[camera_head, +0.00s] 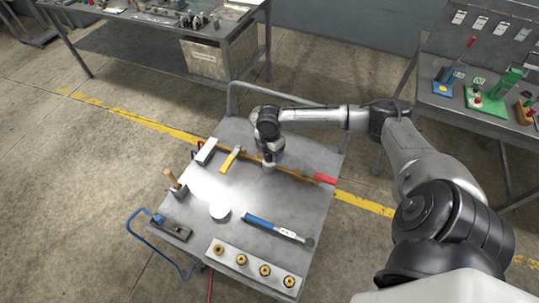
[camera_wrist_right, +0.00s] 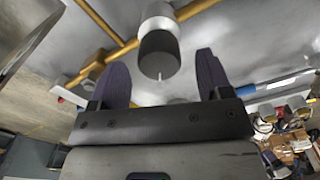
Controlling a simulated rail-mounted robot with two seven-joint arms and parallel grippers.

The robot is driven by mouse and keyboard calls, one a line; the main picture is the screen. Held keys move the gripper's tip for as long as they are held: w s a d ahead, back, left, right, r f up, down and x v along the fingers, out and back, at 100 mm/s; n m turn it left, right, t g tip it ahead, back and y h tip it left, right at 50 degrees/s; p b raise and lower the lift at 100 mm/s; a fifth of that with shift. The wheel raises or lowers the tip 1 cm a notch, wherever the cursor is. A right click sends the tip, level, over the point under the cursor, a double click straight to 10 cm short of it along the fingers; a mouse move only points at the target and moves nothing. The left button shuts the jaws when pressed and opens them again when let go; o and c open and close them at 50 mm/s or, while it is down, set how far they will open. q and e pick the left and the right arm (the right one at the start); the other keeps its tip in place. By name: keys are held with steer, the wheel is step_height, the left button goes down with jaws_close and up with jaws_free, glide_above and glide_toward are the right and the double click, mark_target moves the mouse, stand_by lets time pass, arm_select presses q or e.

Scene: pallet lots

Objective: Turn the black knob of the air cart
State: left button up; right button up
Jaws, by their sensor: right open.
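The black knob (camera_wrist_right: 158,55) shows in the right wrist view as a dark cylinder with a small pale pin, on the end of a pale metal body (camera_wrist_right: 156,12) beside a yellow pipe (camera_wrist_right: 205,9). My right gripper (camera_wrist_right: 161,62) is open, one finger on each side of the knob in the picture, with visible gaps. I cannot tell how deep the knob sits between the fingers. In the head view my right gripper (camera_head: 269,152) is over the grey cart (camera_head: 185,235), at the yellow pipe. The knob is not distinguishable there. My left gripper is out of view.
Benches stand at the back left (camera_head: 150,50) and right (camera_head: 455,105).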

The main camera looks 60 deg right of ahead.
step_height(320, 180, down, 2)
steer(key=shift+f, duration=0.25)
steer(key=shift+c, duration=0.2)
